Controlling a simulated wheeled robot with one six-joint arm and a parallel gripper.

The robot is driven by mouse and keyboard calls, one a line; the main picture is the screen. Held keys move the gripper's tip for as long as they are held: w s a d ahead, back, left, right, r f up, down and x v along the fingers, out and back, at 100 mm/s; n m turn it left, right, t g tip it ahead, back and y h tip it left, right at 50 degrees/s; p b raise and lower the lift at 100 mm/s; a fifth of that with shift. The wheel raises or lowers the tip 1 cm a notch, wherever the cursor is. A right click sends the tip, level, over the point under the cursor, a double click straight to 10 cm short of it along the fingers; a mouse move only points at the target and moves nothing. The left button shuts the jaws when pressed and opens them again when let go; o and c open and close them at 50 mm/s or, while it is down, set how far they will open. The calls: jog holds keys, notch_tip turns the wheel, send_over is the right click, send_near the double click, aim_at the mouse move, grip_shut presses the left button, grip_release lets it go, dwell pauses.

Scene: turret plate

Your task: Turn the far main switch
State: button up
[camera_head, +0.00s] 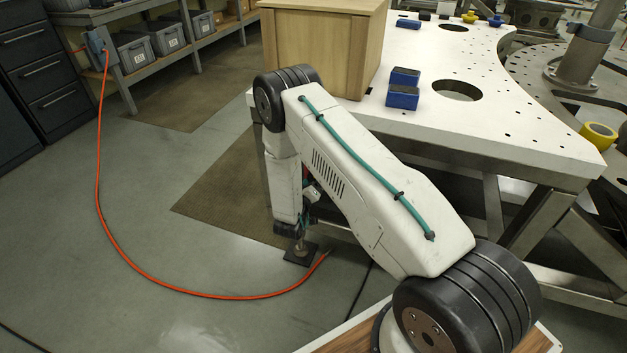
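A small blue-grey box (96,50), which looks like a switch box, is fixed at the end of the shelf unit at the far left. An orange cable hangs from it. Its handle or knob is too small to make out. No other main switch can be picked out. My arm reaches up from the lower right, bends at the table's corner and hangs down beside it, well to the right of the box. My gripper's fingers cannot be made out at the low end of the arm, so its state does not show.
The orange cable (99,180) loops over the floor towards my arm. A white perforated table (520,130) carries a wooden box (315,45) and blue blocks (402,97). Dark drawers (45,75) stand at far left. Grey bins (133,52) sit on the shelf. Open floor lies left.

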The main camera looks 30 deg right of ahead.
jog(key=shift+w+d, duration=0.15)
jog(key=shift+d, duration=0.1)
jog(key=c, duration=1)
